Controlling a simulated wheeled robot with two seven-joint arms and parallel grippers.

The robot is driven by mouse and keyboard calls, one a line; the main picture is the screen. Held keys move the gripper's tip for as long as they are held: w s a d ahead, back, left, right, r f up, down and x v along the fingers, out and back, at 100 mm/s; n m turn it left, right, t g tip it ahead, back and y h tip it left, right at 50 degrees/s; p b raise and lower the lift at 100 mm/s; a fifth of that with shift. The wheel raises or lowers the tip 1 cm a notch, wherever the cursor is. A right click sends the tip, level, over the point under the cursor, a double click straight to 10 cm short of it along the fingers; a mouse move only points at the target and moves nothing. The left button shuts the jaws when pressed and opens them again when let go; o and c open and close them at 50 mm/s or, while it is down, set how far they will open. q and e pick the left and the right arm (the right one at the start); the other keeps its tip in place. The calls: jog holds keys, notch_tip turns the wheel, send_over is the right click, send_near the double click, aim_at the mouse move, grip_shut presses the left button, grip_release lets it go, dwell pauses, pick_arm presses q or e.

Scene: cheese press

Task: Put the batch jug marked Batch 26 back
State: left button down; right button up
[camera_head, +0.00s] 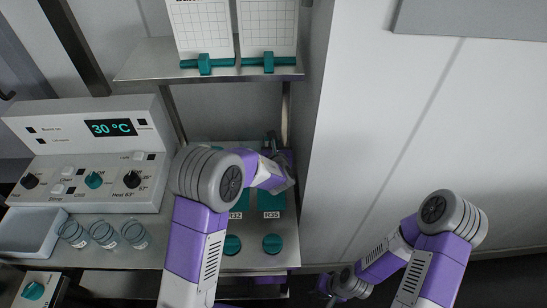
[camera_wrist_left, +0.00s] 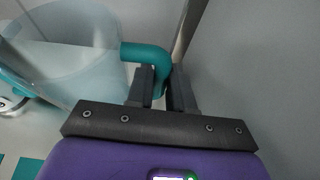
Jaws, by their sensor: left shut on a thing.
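In the left wrist view, a clear, translucent jug (camera_wrist_left: 75,55) with a teal handle (camera_wrist_left: 148,52) fills the upper left. My left gripper (camera_wrist_left: 160,90) is shut on the handle. No batch number on the jug is readable. In the head view, my left gripper (camera_head: 273,142) is at the back of the bench by the tall white wall, mostly hidden by my own arm. The jug cannot be made out there. My right gripper (camera_head: 328,285) is low in the head view, right of the bench; its jaws are too small to read.
Teal pads marked R32 (camera_head: 236,216) and R35 (camera_head: 271,215) lie on the bench, with round teal pieces in front. Several small glasses (camera_head: 103,234), a white tray (camera_head: 30,232) and a control panel reading 30 °C (camera_head: 95,155) stand left. A shelf (camera_head: 150,62) holds gridded charts above.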

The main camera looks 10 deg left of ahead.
pick_arm(q)
notch_tip(320, 180, down, 4)
jog(key=shift+r+b, duration=0.15)
jog(key=shift+b, duration=0.55)
jog(key=c, duration=1)
grip_release()
jog(key=shift+s+r, duration=0.1)
jog(key=shift+s, duration=0.05)
jog(key=p+v, duration=0.2)
jog(key=v, duration=0.9)
jog(key=shift+s, duration=0.4)
jog(key=shift+r, duration=0.15)
